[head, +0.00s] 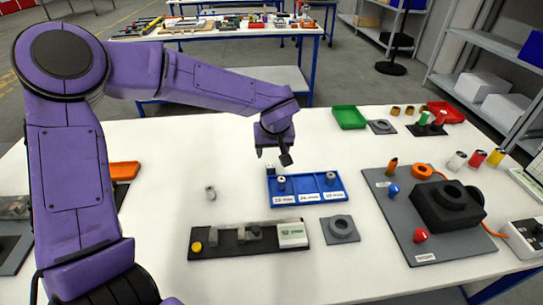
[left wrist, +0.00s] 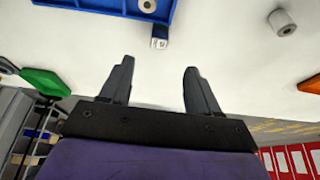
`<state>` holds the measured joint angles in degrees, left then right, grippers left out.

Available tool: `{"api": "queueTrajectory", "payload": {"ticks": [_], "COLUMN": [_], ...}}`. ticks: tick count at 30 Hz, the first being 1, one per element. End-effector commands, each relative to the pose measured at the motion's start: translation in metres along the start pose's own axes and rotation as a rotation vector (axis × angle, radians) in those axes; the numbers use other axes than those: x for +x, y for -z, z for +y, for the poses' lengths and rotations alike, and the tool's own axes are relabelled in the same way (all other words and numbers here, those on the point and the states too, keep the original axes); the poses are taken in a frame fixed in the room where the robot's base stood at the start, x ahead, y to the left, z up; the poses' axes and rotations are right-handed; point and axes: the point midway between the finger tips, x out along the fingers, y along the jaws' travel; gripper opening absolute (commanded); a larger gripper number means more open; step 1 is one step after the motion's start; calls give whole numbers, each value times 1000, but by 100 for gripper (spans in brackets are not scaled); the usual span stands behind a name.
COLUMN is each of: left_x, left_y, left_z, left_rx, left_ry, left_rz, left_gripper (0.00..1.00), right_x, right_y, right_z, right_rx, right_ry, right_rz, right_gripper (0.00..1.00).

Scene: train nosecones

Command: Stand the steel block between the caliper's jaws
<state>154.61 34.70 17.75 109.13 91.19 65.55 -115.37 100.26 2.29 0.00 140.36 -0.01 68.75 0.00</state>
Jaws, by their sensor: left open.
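The steel block (head: 271,169) is small and grey and stands at the back left corner of the blue tray. In the left wrist view the block (left wrist: 159,38) shows beyond my fingertips, in line with the gap between them. My left gripper (head: 273,157) is open and empty, just above and behind the block; its two spread fingers show in the left wrist view (left wrist: 159,70). The caliper (head: 250,233) lies on a black base (head: 222,253) at the front, with a display at its right end. No block shows between its jaws. My right gripper is out of view.
The blue tray (head: 344,196) has labelled compartments holding grey cylinders. Another grey cylinder (head: 210,192) stands alone on the white table to the left. A grey plate with a ring (head: 341,229) lies right of the caliper. A grey mat (head: 398,226) holds a black fixture (head: 440,208).

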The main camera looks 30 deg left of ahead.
Motion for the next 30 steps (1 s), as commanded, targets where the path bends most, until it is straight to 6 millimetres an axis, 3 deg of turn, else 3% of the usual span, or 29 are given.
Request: {"api": "queueTrajectory", "payload": {"ticks": [2, 5, 9, 14, 17, 26, 30], "left_x": [9, 22, 32, 23, 28, 70, 88], "left_y": [-12, -10, 14, 44, 38, 20, 12], "left_z": [-2, 8, 11, 9, 6, 5, 1], "left_rx": [9, -41, -95, -60, -9, -4, -3], "left_ry": [22, 21, 23, -9, -3, -4, -2], "left_rz": [-62, -161, -309, -383, -402, -398, -400], "left_gripper": [62, 62, 62, 62, 62, 62, 62], "right_x": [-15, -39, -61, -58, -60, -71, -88], "right_y": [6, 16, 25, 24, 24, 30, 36], "right_z": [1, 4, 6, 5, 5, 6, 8], "right_rx": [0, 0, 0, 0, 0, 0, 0], "right_ry": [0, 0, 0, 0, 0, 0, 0], "right_rz": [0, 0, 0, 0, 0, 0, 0], "right_gripper": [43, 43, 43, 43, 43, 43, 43]}}
